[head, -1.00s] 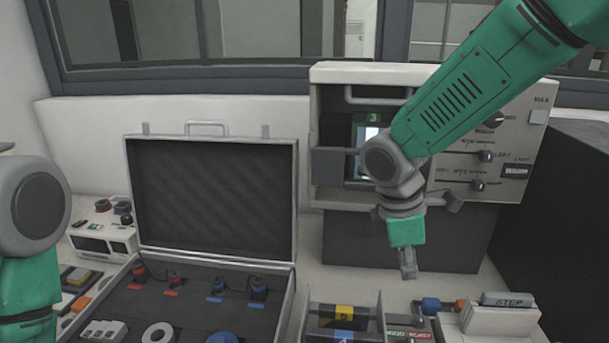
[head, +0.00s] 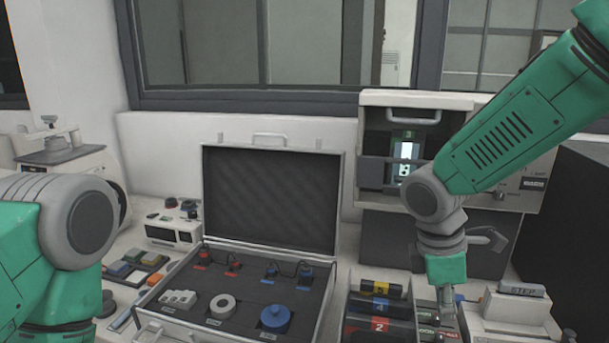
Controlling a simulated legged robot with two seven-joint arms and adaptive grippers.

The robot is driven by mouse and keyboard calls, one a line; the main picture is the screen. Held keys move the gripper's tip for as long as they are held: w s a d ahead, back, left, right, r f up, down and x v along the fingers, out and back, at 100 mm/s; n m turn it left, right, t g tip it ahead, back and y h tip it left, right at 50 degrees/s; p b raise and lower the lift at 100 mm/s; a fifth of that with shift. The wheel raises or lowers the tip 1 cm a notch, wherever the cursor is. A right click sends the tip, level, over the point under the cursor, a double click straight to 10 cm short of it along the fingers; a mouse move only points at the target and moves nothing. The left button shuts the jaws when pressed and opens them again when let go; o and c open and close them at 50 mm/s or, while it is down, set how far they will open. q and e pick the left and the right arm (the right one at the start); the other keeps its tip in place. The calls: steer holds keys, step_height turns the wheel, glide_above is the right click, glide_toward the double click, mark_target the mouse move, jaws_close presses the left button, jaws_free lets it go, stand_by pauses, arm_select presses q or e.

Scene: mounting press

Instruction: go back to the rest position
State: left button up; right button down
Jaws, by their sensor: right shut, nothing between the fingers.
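My right gripper (head: 445,302) points down at the end of the green right arm. It is shut with nothing in it, just above the right part of the rack of numbered cylinders. My left arm shows at the left edge, but its gripper is out of the picture. The mounting press (head: 478,103) stands behind my right arm, which covers part of its front. A lit opening with a label reading 3 shows on the press.
An open case (head: 340,262) holds plugs, a tape roll and a blue round part. The rack (head: 350,318) holds cylinders marked 4 and 2. A white STEP device (head: 512,308) stands at right. A small instrument (head: 172,229) and coloured blocks (head: 133,262) lie left of the case.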

steer(key=shift+m+y, duration=0.8)
steer(key=shift+m, duration=0.1)
steer(key=s+f, duration=0.1)
steer(key=f, duration=0.4)
steer(key=s+a+f, duration=0.1)
steer(key=f, duration=0.2)
steer(key=shift+s+f, duration=0.15)
steer(key=shift+s, duration=0.15)
steer(key=s+f+m+y, duration=0.2)
steer(key=s+f+m, duration=0.4)
steer(key=s+f, duration=0.65)
steer(key=s+d+f+m+t+h, duration=0.1)
steer(key=s+d+f+m, duration=0.25)
steer(key=s, duration=0.25)
steer(key=s+d+f+m, duration=0.3)
steer(key=s+f, duration=0.1)
steer(key=s, duration=0.1)
arm_select(q)
step_height(320, 180, down, 10)
steer(key=b, duration=1)
steer(key=shift+a+f, duration=0.15)
arm_select(e)
step_height(320, 180, down, 10)
steer(key=shift+w, duration=0.2)
steer(key=shift+w+f, duration=0.1)
